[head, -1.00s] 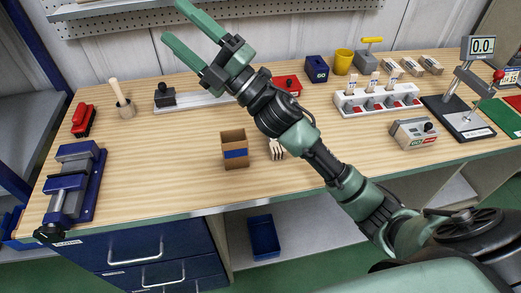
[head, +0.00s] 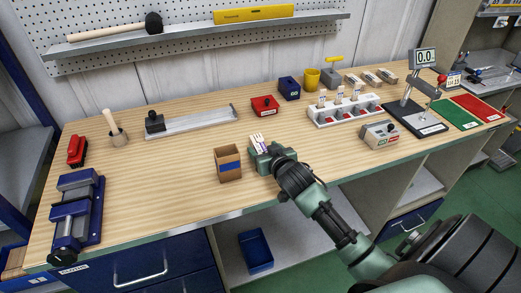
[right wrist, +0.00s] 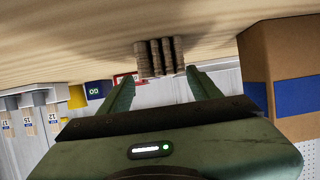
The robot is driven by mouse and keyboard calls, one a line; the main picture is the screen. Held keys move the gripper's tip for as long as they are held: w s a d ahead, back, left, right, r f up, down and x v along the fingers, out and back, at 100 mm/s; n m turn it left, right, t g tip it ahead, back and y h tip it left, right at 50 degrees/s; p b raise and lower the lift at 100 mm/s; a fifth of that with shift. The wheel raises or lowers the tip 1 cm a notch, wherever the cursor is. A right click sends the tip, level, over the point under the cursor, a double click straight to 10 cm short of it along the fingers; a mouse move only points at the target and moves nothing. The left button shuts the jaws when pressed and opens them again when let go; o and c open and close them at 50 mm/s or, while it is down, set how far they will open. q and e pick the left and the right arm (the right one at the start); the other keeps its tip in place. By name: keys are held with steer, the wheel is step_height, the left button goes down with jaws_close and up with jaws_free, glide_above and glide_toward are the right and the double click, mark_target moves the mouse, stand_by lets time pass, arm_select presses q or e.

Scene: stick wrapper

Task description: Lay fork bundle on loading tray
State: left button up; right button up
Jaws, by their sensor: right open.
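The fork bundle (head: 257,139) stands on the bench just beyond my right gripper, to the right of the cardboard box. In the right wrist view the bundle (right wrist: 160,55) shows as several brown sticks side by side, between and beyond the fingertips. My right gripper (head: 262,151) is low over the bench; its fingers (right wrist: 160,75) are open and empty, one to each side of the bundle. A long metal tray (head: 195,122) with a black block at its left end lies at the back left; it looks like the loading tray. My left gripper is out of view.
The open cardboard box (head: 228,167) stands close left of my right gripper; its blue band (right wrist: 288,97) also shows in the right wrist view. A red box (head: 264,106) and a white rack (head: 345,109) stand behind. The bench's left middle is clear.

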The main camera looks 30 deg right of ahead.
mark_target(261, 147)
steer(key=shift+x, duration=1.55)
steer(key=shift+c, duration=0.3)
jaws_close()
steer(key=shift+r, duration=0.1)
